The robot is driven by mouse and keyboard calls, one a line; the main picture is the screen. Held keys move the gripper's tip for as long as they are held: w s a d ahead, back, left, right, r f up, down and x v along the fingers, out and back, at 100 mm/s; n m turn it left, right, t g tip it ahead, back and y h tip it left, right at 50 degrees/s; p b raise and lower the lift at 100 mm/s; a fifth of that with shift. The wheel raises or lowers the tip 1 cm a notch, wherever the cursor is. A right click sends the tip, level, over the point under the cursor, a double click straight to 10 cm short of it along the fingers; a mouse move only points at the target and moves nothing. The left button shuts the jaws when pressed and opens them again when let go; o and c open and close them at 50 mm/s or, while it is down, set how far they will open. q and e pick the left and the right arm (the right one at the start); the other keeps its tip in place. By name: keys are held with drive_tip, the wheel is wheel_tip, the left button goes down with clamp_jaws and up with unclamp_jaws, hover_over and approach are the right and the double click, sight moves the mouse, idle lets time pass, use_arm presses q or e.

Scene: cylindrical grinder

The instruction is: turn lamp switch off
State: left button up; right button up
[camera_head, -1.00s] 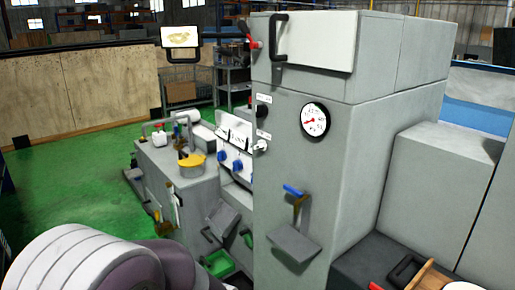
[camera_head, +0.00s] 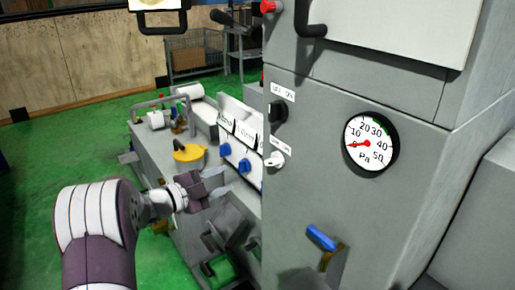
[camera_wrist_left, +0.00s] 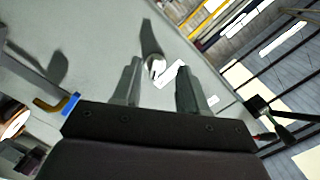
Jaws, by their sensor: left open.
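A small white knob (camera_head: 274,160) sits on the grey machine cabinet's front edge with a small white label beside it, whose text is too blurred to read surely. It looks like the lamp switch. A black knob (camera_head: 278,111) with an OFF/ON label is above it. My left gripper (camera_head: 221,183) is open and empty, left of and slightly below the white knob, apart from it in the head view. In the left wrist view the white knob (camera_wrist_left: 157,68) shows beyond and between the two open fingers; which way it is turned is unclear. My right gripper is not in view.
A pressure gauge (camera_head: 371,144) and a blue-handled lever (camera_head: 321,238) are on the cabinet. A panel with blue knobs (camera_head: 244,166) and a yellow round part (camera_head: 188,152) stand behind the gripper. Green floor (camera_head: 40,190) at the left is free.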

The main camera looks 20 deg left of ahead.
use_arm(q)
drive_tip(key=s+d+r+m+h, duration=0.2)
drive_tip(key=s+d+r, duration=0.1)
drive_tip(key=p, duration=0.3)
approach(268, 163)
drive_tip(key=shift+n, duration=0.3)
drive_tip(key=x, duration=0.5)
drive_tip(key=shift+w+a, duration=0.1)
drive_tip(key=x, duration=0.2)
drive_tip(key=shift+w+d+r, duration=0.1)
drive_tip(key=shift+d, duration=0.25)
drive_tip(key=shift+w+d, duration=0.15)
drive_tip(key=shift+d, duration=0.15)
drive_tip(key=shift+w, duration=0.45)
drive_tip(key=shift+s, duration=0.1)
clamp_jaws()
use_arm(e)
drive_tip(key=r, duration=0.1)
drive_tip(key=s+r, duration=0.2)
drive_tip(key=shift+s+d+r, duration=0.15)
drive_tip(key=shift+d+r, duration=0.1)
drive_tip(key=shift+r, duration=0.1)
